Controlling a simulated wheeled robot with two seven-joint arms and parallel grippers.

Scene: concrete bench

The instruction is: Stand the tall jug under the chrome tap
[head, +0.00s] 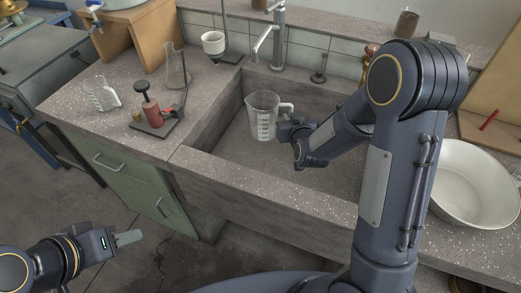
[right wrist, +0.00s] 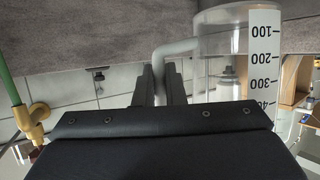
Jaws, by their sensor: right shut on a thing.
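The tall clear jug (head: 262,118) with a measuring scale is upright inside the stone sink, below the chrome tap (head: 271,42) in the picture. I cannot tell whether its base touches the sink floor. My right gripper (head: 291,129) is shut on the jug's handle (head: 286,107), on the jug's right side. In the right wrist view the fingers (right wrist: 160,88) close around the handle (right wrist: 176,48), and the jug's scale (right wrist: 263,60) shows beside them. My left gripper (head: 128,238) is low at the left, away from the bench; its finger opening is unclear.
The sink's front wall (head: 270,190) stands before the jug. A red-and-black device (head: 153,112), a glass flask (head: 176,70) and a small glass vessel (head: 100,94) stand on the left counter. A white basin (head: 470,185) sits at right. The sink floor around the jug looks clear.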

